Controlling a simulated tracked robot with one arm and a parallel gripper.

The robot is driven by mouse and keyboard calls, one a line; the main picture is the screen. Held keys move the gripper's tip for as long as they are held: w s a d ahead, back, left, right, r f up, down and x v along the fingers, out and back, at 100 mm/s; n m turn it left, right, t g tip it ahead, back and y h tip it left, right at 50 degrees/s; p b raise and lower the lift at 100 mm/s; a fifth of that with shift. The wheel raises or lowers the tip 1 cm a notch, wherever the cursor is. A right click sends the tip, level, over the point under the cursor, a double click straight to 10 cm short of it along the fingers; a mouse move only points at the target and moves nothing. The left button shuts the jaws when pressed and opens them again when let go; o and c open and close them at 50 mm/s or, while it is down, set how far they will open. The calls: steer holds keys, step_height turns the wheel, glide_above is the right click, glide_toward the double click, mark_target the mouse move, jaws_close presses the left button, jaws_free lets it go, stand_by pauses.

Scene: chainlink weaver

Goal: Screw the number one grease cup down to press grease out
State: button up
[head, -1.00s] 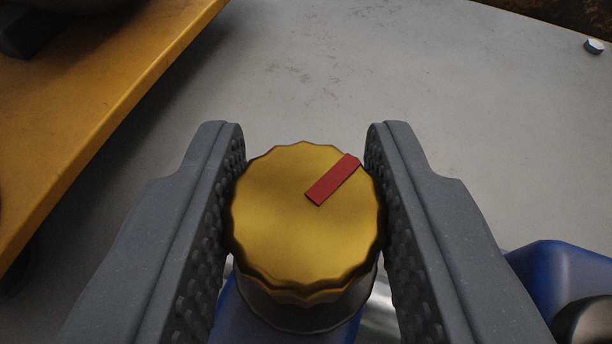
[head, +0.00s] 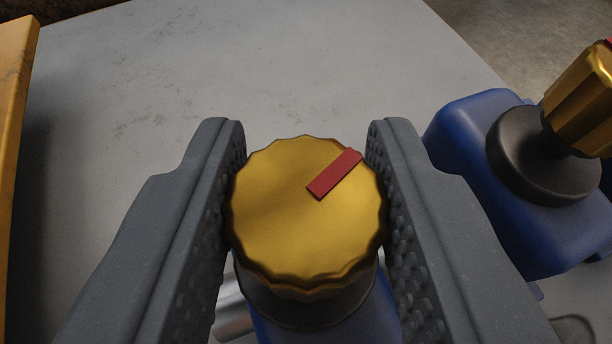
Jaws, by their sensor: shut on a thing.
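A gold, scalloped grease cup cap (head: 290,220) sits between the two grey textured fingers of my gripper (head: 306,190). The fingers are shut on its sides. A red bar mark (head: 334,175) on its top points to the upper right. Below the cap is a dark collar (head: 310,308), and under that a blue block (head: 385,310), mostly hidden. A second gold cup cap (head: 583,98) stands at the right on a dark round collar (head: 525,155) and a blue block (head: 465,125). No number shows on either cup.
A grey flat surface (head: 290,60) lies beyond the cap and is clear. A yellow panel edge (head: 14,110) stands at the far left. The second cup's blue block is close to my right finger in the picture.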

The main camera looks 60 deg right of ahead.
steer(key=shift+m+g+h, duration=0.9)
steer(key=shift+m+g, duration=1)
steer(key=shift+g, duration=0.1)
steer(key=shift+d+m+g, duration=0.1)
steer(key=shift+m+g, duration=0.4)
steer(key=shift+r+m+g, duration=0.1)
steer(key=shift+m+g, duration=0.2)
steer(key=shift+g, duration=0.1)
steer(key=o, duration=1)
steer(key=p+v, duration=0.1)
steer(key=v, duration=0.3)
steer(key=p+v, duration=0.1)
steer(key=v, duration=0.4)
steer(key=p+v, duration=0.2)
steer(key=v, duration=0.2)
steer(key=shift+s+a, duration=0.1)
steer(key=shift+a, duration=0.4)
